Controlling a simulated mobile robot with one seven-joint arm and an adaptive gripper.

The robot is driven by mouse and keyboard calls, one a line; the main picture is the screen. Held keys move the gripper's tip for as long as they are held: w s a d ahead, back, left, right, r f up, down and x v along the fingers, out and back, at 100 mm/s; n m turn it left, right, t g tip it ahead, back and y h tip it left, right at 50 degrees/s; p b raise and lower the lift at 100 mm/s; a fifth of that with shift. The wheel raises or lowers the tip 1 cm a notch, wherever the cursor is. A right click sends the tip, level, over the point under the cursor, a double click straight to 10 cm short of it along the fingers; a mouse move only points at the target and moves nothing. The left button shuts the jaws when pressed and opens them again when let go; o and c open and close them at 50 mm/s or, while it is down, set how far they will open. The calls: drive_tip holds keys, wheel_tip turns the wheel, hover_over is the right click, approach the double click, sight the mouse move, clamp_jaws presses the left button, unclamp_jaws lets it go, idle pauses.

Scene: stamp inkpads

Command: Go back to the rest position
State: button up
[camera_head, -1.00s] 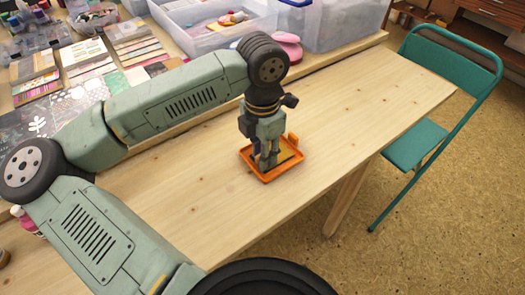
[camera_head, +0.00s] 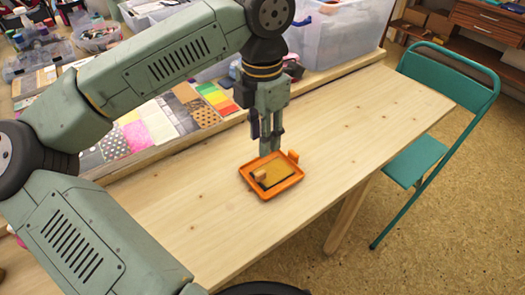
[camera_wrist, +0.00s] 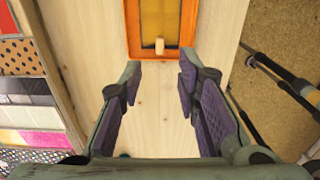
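An orange inkpad tray (camera_head: 287,187) with a dark and yellowish pad lies on the wooden table. A small wooden stamp (camera_head: 259,176) rests on the pad near its left side. A small orange-brown piece (camera_head: 293,156) stands at the tray's back right edge. My gripper (camera_head: 270,148) points down above the table, just behind the tray and clear of it. In the wrist view my gripper (camera_wrist: 161,76) has its fingers apart with only bare table between them. The tray (camera_wrist: 140,54) and the stamp (camera_wrist: 160,46) show ahead of the fingertips there.
Patterned paper sheets (camera_head: 160,125) and clear plastic boxes (camera_head: 340,35) line the back of the wooden table (camera_head: 370,110). A teal folding chair (camera_head: 418,155) stands off the right end. The table right of the tray is bare.

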drive_tip(key=shift+r, duration=0.65)
drive_tip(key=shift+r, duration=0.1)
